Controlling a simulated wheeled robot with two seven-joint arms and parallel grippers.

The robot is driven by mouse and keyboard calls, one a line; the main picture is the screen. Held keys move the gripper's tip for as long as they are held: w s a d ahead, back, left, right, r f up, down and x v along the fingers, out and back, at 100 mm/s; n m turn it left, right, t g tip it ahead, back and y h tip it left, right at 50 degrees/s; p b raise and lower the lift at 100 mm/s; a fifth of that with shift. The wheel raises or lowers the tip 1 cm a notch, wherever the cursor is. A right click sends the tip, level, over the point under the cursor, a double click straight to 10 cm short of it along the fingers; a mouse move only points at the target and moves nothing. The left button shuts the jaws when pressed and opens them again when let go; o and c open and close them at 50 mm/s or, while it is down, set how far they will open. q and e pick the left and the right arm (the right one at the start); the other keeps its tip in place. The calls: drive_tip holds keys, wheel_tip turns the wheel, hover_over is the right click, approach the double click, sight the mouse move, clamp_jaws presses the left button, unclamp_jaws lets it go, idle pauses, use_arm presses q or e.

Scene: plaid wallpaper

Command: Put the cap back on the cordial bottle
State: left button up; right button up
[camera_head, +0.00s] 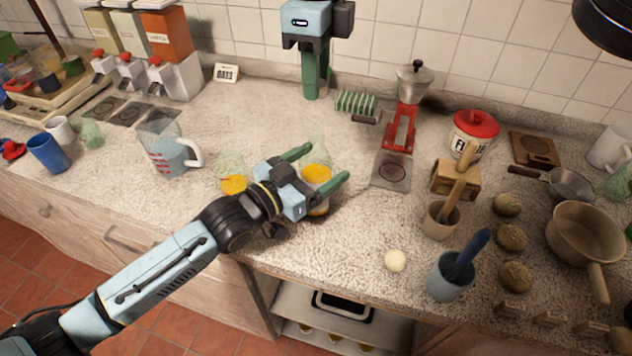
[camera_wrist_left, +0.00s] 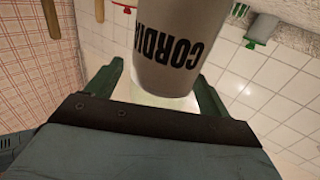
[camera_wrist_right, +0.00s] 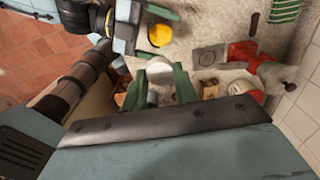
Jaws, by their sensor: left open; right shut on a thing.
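The cordial bottle (camera_head: 320,209) stands near the counter's front edge, its top yellow-orange from above. In the left wrist view its grey labelled body (camera_wrist_left: 175,50) appears upside down between the fingers. My left gripper (camera_head: 322,168) is open around the bottle; contact is not clear. My right gripper (camera_head: 312,92) is high behind the bottle, pointing down. In the right wrist view a pale rounded thing (camera_wrist_right: 160,72), apparently the cap, is between its fingers. The head view hides it. Whether the bottle's mouth is open is unclear.
A pale green glass (camera_head: 228,162) with a yellow patch stands left of the bottle. A measuring jug (camera_head: 167,148) is farther left. A red grinder (camera_head: 402,125) stands right. A cream ball (camera_head: 396,261) lies near the front edge. The counter behind the bottle is mostly clear.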

use_arm(q)
drive_tip(key=c, duration=1.5)
use_arm(e)
hover_over(317, 130)
drive_tip(key=shift+f, duration=2.5)
drive_tip(key=shift+f, duration=0.9)
drive_tip(key=shift+f, duration=0.55)
